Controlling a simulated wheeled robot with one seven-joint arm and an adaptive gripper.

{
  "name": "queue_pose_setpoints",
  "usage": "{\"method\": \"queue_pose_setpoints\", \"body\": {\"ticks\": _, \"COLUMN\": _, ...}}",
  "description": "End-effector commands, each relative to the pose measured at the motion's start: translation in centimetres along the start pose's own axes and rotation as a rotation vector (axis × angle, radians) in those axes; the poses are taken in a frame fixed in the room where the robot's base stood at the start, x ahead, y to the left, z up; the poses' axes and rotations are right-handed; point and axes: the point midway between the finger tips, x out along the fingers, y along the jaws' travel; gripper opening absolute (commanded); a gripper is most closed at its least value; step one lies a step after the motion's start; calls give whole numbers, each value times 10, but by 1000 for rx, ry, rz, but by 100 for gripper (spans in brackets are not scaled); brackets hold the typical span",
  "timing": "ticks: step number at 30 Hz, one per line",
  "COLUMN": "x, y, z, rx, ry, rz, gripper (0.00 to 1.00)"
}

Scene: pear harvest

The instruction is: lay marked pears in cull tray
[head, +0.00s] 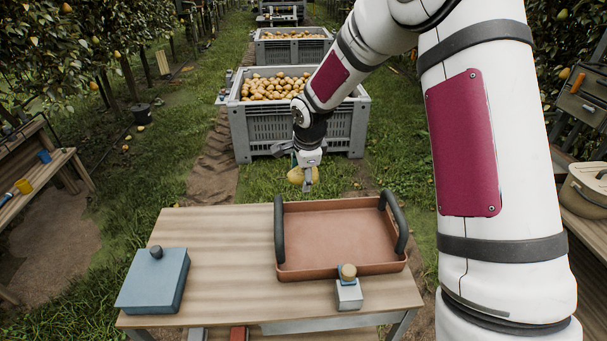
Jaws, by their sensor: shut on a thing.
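My gripper (308,177) is shut on a yellow pear (296,175). It holds the pear in the air past the far edge of the table, between the table and the nearest crate. I cannot tell whether this pear bears a mark. The cull tray (335,238), brown-orange with two dark upright handles, sits on the right part of the table and is empty. More pears (275,87) fill the nearest grey crate (262,130) beyond the table. Marks on them are too small to see.
The wooden table (215,235) bears a blue box with a dark knob (153,278) at left and a small white block with a round wooden top (348,290) by the tray's front edge. Side benches stand left and right. The table between box and tray is clear.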

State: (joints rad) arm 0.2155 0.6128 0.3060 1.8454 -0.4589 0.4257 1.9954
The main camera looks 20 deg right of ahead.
Motion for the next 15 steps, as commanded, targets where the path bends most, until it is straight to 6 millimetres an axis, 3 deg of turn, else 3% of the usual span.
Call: {"method": "queue_pose_setpoints", "body": {"ticks": 15, "x": 15, "y": 4, "z": 0, "rx": 0, "ry": 0, "rz": 0, "gripper": 20}}
